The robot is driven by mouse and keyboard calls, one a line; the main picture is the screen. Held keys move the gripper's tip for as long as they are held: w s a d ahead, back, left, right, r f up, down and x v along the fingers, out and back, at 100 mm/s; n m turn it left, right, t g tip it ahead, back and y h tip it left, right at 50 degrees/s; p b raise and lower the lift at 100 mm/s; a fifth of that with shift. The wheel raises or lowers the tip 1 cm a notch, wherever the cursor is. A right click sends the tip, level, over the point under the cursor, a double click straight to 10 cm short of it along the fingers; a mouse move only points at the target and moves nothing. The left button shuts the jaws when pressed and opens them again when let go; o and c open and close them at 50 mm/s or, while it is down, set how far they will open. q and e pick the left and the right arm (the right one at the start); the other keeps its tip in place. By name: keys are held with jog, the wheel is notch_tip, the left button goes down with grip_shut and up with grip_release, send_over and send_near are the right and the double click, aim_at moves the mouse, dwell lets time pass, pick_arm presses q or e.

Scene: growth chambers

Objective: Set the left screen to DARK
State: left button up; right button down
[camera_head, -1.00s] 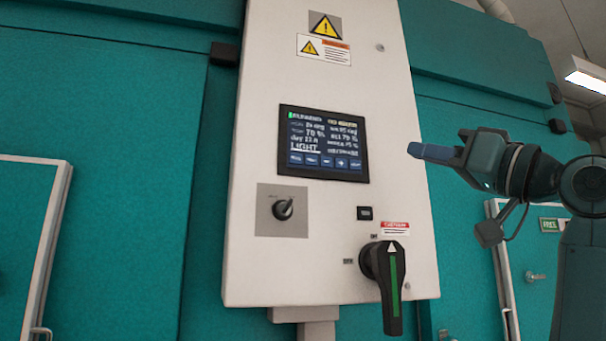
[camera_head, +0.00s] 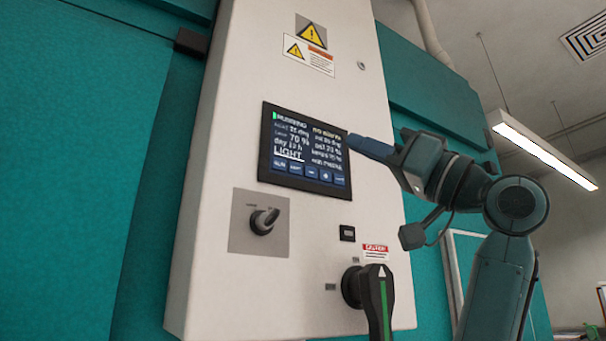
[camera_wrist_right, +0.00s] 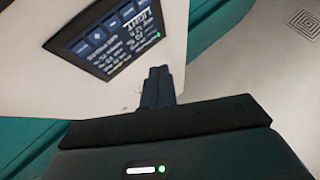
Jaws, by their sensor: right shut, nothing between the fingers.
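The screen (camera_head: 305,150) is a dark panel on a white control cabinet in the head view. It shows "RUNNING", several readings, an underlined "LIGHT" line and a row of blue buttons along the bottom. The screen also shows in the right wrist view (camera_wrist_right: 105,38), turned nearly upside down. My right gripper (camera_head: 352,142) is shut and empty, its tips overlapping the screen's right edge in the head view. In the right wrist view the shut fingers (camera_wrist_right: 158,75) point at the cabinet beside the screen. I cannot tell whether they touch it. My left gripper is not in view.
Below the screen are a rotary selector (camera_head: 264,221), a small black button (camera_head: 347,233) and a large black switch handle (camera_head: 375,295) with a green stripe. Warning labels (camera_head: 311,34) sit above. Teal chamber walls (camera_head: 90,170) flank the cabinet.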

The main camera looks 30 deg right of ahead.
aim_at(311, 172)
jog(key=shift+d, duration=0.1)
